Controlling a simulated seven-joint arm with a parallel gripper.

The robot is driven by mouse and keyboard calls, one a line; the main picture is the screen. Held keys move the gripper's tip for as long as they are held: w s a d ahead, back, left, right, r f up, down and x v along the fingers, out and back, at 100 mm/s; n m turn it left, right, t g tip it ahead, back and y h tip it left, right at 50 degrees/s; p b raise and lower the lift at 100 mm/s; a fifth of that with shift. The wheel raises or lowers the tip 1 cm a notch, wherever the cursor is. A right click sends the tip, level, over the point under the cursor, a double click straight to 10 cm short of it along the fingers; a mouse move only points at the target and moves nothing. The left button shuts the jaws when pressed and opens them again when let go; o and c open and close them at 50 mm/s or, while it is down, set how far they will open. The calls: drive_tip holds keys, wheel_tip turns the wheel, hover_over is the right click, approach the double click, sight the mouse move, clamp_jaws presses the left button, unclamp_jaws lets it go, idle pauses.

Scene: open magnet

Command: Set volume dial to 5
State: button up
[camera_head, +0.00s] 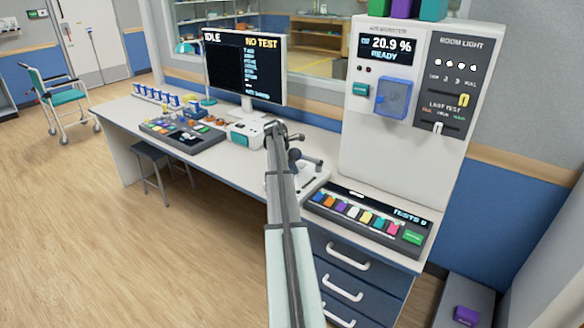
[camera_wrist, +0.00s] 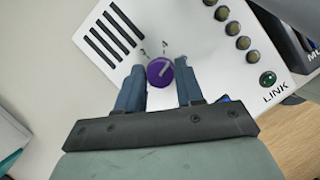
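The volume dial (camera_wrist: 159,72) is a small round purple knob with a pale pointer line, seen in the wrist view on a white panel (camera_wrist: 208,55). Small marks stand beside it; two show above it, but I cannot read the pointer's setting surely. My gripper (camera_wrist: 160,78) is open, with one blue-grey finger on each side of the dial. I cannot tell whether either finger touches it.
In the wrist view a slotted grille (camera_wrist: 113,31), several brass-coloured buttons (camera_wrist: 233,28) and a green LINK light (camera_wrist: 267,78) lie near the dial.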

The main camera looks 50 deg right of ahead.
drive_tip(key=c, duration=0.6)
drive_tip(key=shift+w+d+m+g, duration=0.15)
drive_tip(key=shift+m+g, duration=0.15)
drive_tip(key=shift+m, duration=0.6)
drive_tip(key=shift+m+g+y, duration=0.3)
drive_tip(key=shift+m+y, duration=0.3)
drive_tip(key=shift+m, duration=0.8)
drive_tip(key=o, duration=1)
drive_tip(key=shift+r, duration=0.1)
drive_tip(key=v, duration=1.3)
drive_tip(key=shift+w+a+r, duration=0.15)
drive_tip(key=shift+a+r, duration=0.05)
drive_tip(key=shift+r, duration=0.05)
